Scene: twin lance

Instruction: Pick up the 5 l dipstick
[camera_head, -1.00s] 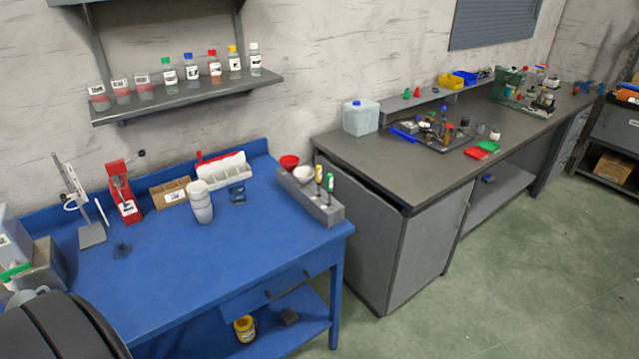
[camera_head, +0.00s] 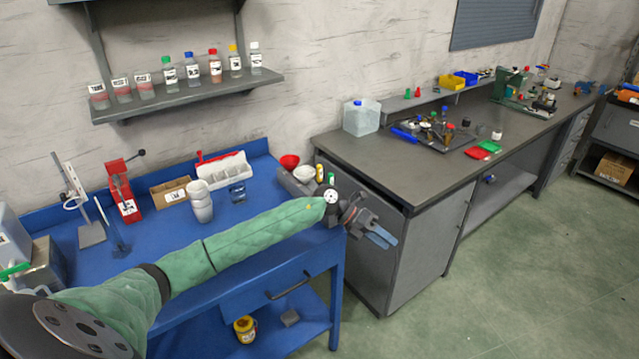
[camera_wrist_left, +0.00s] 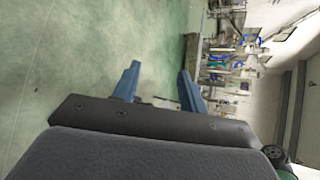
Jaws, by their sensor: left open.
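I cannot read which is the 5 l dipstick. My left arm reaches across the bench, and its wrist hides the sticks' lower parts and much of the holder (camera_head: 292,184). My left gripper (camera_head: 381,237) is open and empty, past the bench's right edge, in front of the grey cabinet. Its two blue fingers also show apart in the left wrist view (camera_wrist_left: 159,72). My right gripper is not in view.
A red funnel (camera_head: 289,162) and a white funnel (camera_head: 304,173) sit by the holder. The grey workbench (camera_head: 395,160) is to the right, with open floor in front.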

